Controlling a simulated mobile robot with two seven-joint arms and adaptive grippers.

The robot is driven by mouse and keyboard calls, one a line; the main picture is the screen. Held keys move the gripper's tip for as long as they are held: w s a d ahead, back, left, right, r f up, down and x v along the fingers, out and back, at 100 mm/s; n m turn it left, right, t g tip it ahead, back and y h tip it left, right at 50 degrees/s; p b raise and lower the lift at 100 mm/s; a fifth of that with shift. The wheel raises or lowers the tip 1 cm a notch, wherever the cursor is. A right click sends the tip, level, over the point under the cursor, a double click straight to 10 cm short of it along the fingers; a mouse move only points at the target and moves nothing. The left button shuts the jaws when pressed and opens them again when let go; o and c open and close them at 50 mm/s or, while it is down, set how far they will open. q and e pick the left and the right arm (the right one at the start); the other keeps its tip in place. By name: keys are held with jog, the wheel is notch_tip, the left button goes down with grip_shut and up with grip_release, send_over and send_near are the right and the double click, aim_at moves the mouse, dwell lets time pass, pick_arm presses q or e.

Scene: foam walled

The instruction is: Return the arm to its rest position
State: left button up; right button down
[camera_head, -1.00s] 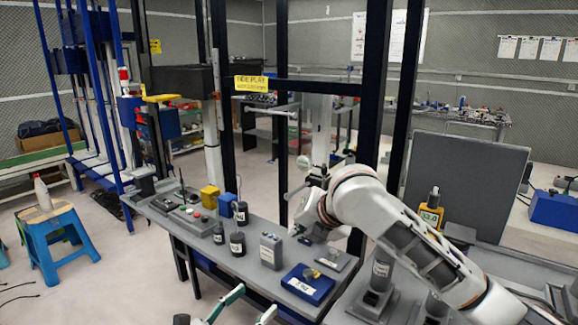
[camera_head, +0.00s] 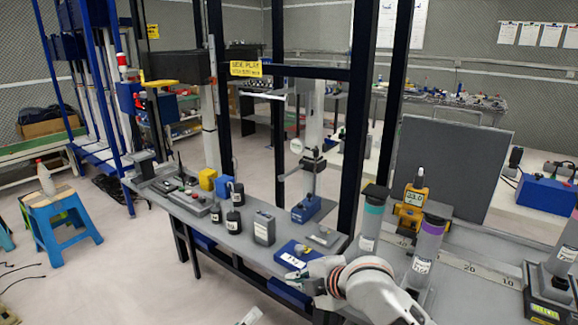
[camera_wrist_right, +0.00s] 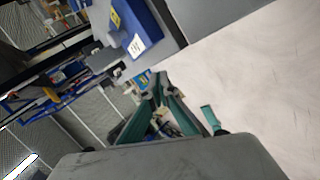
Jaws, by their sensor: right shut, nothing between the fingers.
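My right arm (camera_head: 372,288) comes in low at the bottom centre-right, bent, with its wrist beside the bench's front edge. My right gripper (camera_head: 303,280) is partly hidden by its own wrist, just in front of a blue block with a white label (camera_head: 297,255). In the wrist view the green fingers (camera_wrist_right: 159,88) come together at their tips with nothing between them. The blue block (camera_wrist_right: 138,28) shows above them there, apart from the tips. Only a small pale part, perhaps of my left gripper (camera_head: 250,316), shows at the bottom edge; its jaws cannot be made out.
The grey bench (camera_head: 270,222) carries a grey box (camera_head: 264,228), dark bottles (camera_head: 233,221) and a blue device (camera_head: 306,209). Cylinders (camera_head: 427,250) and a yellow instrument (camera_head: 411,207) stand right of the arm. Black uprights (camera_head: 279,110) rise behind. Floor at left front is open.

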jog(key=s+d+f+m+t+h, duration=0.1)
jog(key=s+d+f+m, duration=0.3)
jog(key=s+f+m, duration=0.25)
jog(key=s+d+f+m+t, duration=0.1)
jog(key=s+d+f+m, duration=0.35)
jog(key=f, duration=0.35)
pick_arm(q)
jog(key=s+a+f+n+g+y, duration=0.2)
jog(key=s+a+f+n, duration=0.2)
jog(key=s+f+n, duration=0.4)
jog(key=s+a+f+n+g+y+p, duration=0.1)
jog(key=s+a+f+n, duration=0.4)
jog(key=n, duration=1.2)
jog(key=s+f+g+y, duration=0.1)
jog(key=s+f+y, duration=0.1)
jog(key=s+f, duration=0.2)
jog(key=shift+s+a+f+n+p, duration=0.2)
jog(key=shift+s+n+p, duration=0.15)
jog(key=shift+s, duration=1.15)
pick_arm(e)
jog(key=s+d+f+m+h, duration=0.1)
jog(key=s+d+f+m, duration=0.3)
jog(key=s, duration=0.5)
jog(key=s+d+f+m+h, duration=0.2)
jog(key=s+d, duration=0.4)
jog(key=s, duration=0.3)
notch_tip(320, 180, down, 2)
jog(key=shift+s+f+m, duration=0.1)
jog(key=shift+s+m, duration=0.05)
jog(key=shift+m, duration=0.75)
